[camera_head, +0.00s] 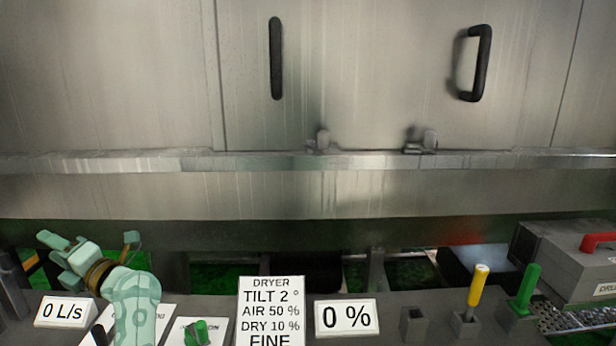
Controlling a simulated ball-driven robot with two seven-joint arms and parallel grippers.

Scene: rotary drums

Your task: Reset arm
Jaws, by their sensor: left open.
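My left gripper (96,250) is at the lower left, pale green, with its arm coming up from the bottom edge. Its fingers are spread open and I see nothing between them. It is above and behind the console (400,305), near the "0 L/s" sign (65,311). My right arm and gripper do not show.
A yellow-handled lever (477,287) and a green-handled lever (524,290) stand at the console's right. A green knob (196,333), a dryer sign (271,312) and a "0 %" sign (346,317) are nearer the middle. A grey toolbox (570,262) sits far right. Metal panels with black handles (276,58) fill the back.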

